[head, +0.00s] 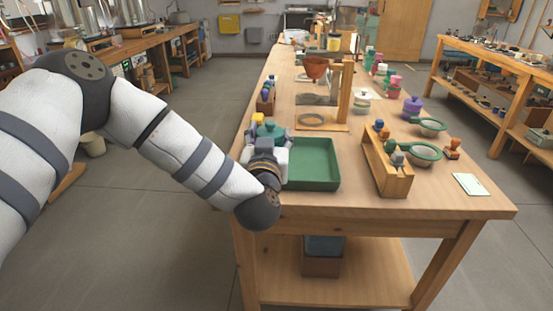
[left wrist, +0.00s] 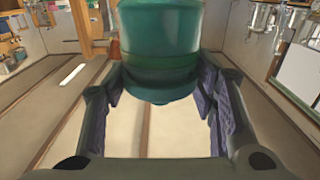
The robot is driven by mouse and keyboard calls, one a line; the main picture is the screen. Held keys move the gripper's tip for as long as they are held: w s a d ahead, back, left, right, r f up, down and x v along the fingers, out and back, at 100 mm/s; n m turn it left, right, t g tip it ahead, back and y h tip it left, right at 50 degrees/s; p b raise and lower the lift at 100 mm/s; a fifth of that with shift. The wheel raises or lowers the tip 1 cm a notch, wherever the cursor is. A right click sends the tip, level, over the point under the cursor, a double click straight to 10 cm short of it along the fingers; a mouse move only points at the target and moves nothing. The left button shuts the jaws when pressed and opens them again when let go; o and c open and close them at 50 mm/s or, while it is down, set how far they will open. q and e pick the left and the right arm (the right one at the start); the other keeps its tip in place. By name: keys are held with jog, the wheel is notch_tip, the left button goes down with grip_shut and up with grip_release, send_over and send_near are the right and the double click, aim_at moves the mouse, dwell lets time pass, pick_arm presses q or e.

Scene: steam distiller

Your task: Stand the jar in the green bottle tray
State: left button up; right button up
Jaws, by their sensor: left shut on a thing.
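The green bottle tray (head: 315,178) lies at the near left part of the workbench, and its visible floor is bare. My left gripper (head: 268,139) is at the tray's left side, partly covering that side in the head view. It is shut on a teal-green jar (head: 270,130), whose top shows just beyond the fingers. In the left wrist view the jar (left wrist: 160,40) stands between the two dark fingers (left wrist: 160,88), its rounded end towards the camera. Whether the jar touches the tray or bench is hidden. My right gripper is not in view.
Right of the tray stands a wooden rack (head: 388,170) with small coloured pieces. Green-rimmed strainers (head: 420,152), a purple jar (head: 412,107) and a white card (head: 469,184) lie to the right.

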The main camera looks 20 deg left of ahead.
pick_arm(q)
jog(key=shift+s+d+f, duration=0.35)
jog(key=shift+d+f, duration=0.25)
jog(key=shift+f, duration=0.25)
jog(key=f, duration=0.4)
jog(key=shift+s+d+b, duration=0.1)
jog(key=shift+d+b, duration=0.1)
jog(key=shift+b, duration=0.2)
jog(key=shift+r, duration=0.25)
jog(key=o, duration=1.3)
jog(key=shift+f, duration=0.1)
jog(key=shift+c, duration=0.2)
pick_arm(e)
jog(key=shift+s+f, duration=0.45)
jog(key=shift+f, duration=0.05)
